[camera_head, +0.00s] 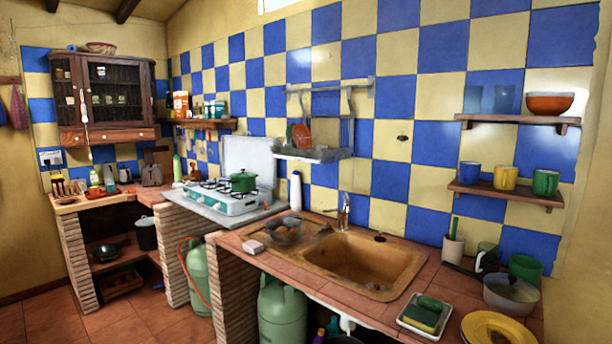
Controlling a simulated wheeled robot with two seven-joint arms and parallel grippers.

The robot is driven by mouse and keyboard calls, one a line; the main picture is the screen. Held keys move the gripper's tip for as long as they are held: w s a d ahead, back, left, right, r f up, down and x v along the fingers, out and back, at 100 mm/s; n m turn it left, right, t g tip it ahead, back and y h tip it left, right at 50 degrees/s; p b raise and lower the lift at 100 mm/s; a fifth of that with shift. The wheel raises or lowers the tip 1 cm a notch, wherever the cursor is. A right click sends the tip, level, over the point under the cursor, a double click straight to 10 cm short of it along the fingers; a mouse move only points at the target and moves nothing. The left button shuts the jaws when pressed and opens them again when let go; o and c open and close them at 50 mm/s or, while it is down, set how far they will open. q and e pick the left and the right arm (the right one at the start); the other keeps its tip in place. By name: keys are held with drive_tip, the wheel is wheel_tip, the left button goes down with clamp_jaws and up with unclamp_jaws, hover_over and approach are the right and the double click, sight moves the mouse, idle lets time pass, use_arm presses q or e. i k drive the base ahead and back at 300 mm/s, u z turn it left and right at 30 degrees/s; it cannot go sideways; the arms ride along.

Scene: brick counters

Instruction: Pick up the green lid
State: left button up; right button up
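A green pot (243,184) sits on the white gas stove at the middle left of the head view. Its green lid (243,175) appears to rest on top of it. The pot is small in the picture, so the lid's handle and rim are hard to make out. Neither of my grippers shows in this view.
The stove (222,199) has a raised white cover behind it. To its right, a brown sink (360,262) with a faucet (344,212) is set in the tiled counter. Gas cylinders (284,312) stand below.

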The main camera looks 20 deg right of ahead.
sight(240, 175)
drive_tip(key=u, duration=0.2)
drive_tip(key=i, duration=0.65)
drive_tip(key=u, duration=0.85)
drive_tip(key=i, duration=2.15)
drive_tip(key=z, duration=0.7)
drive_tip(key=i, duration=1.5)
drive_tip(key=z, duration=0.9)
